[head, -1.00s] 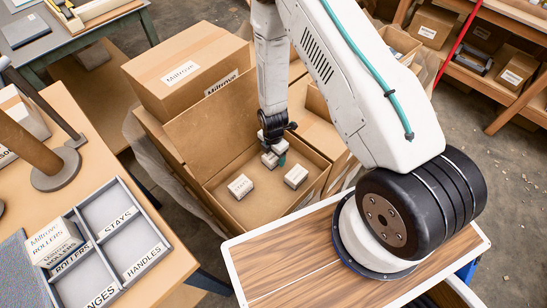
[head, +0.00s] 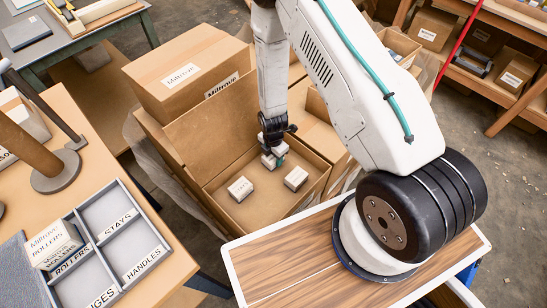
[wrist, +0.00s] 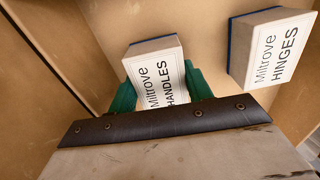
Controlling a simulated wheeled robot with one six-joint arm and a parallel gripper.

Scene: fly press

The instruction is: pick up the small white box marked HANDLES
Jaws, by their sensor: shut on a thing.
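The small white box marked HANDLES (wrist: 160,84) is between the green fingers of my gripper (wrist: 160,92) in the wrist view, its label facing the camera. In the head view my gripper (head: 273,156) reaches down into an open cardboard carton (head: 210,130), shut on this box (head: 267,161). I cannot tell whether the box is clear of the carton floor. A white box marked HINGES (wrist: 275,48) lies to its right in the wrist view, apart from it.
Two other small white boxes, one at left (head: 240,189) and one at right (head: 296,178), sit on the carton floor. A grey divided tray (head: 160,225) with labelled compartments, including HANDLES and STAYS, is on the wooden table at left. A wood-grain top (head: 290,275) is in front.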

